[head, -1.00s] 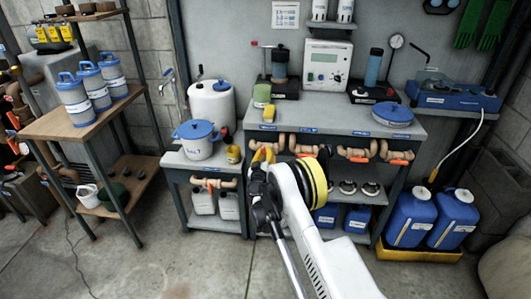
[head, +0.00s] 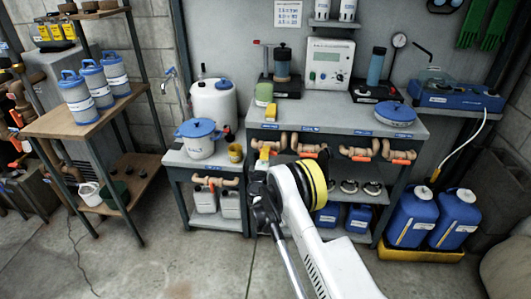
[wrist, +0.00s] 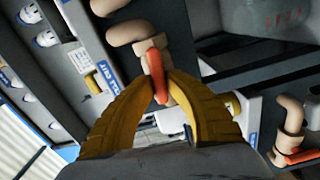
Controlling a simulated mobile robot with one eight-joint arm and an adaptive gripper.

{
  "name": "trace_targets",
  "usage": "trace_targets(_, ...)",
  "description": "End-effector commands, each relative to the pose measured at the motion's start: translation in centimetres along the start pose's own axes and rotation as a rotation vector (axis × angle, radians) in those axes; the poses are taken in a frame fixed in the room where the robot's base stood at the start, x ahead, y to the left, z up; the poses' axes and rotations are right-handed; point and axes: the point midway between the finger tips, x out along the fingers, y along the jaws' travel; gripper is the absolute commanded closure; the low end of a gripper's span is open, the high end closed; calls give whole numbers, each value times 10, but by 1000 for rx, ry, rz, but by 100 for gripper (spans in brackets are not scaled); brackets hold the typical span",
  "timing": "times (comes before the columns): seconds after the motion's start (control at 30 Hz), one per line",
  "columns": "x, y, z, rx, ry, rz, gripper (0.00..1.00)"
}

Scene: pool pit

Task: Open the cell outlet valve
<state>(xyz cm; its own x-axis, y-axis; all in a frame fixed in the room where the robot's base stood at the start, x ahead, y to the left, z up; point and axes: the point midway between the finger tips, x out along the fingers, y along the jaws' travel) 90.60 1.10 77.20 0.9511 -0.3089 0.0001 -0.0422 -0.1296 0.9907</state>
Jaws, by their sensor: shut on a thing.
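Tan pipe valves with orange lever handles hang in a row under the front edge of the grey bench (head: 350,106). My gripper (head: 265,154) is at the leftmost of these valves, which my fingers and arm largely hide in the head view. In the wrist view my yellow fingers (wrist: 164,94) are closed around the orange handle (wrist: 154,70) of a tan valve (wrist: 149,45). The handle sits between the fingertips, its upper end reaching the valve body. A blue label (wrist: 107,78) beside this valve is only partly readable.
Another orange-handled valve (wrist: 291,137) is at right in the wrist view. Further valves (head: 358,153) line the bench to the right. A lower cabinet with a lidded pot (head: 199,148) stands close on the left. Blue canisters (head: 412,220) stand at right. Open floor lies at front left.

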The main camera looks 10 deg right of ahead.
Motion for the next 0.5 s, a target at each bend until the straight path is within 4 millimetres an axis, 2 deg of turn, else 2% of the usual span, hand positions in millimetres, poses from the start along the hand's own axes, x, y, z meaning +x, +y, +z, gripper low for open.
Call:
trace_targets(0.2, 0, -1, 0, -99, -1, 0, 100)
trace_targets(0.5, 1, -1, 1, -152, -1, 0, 100)
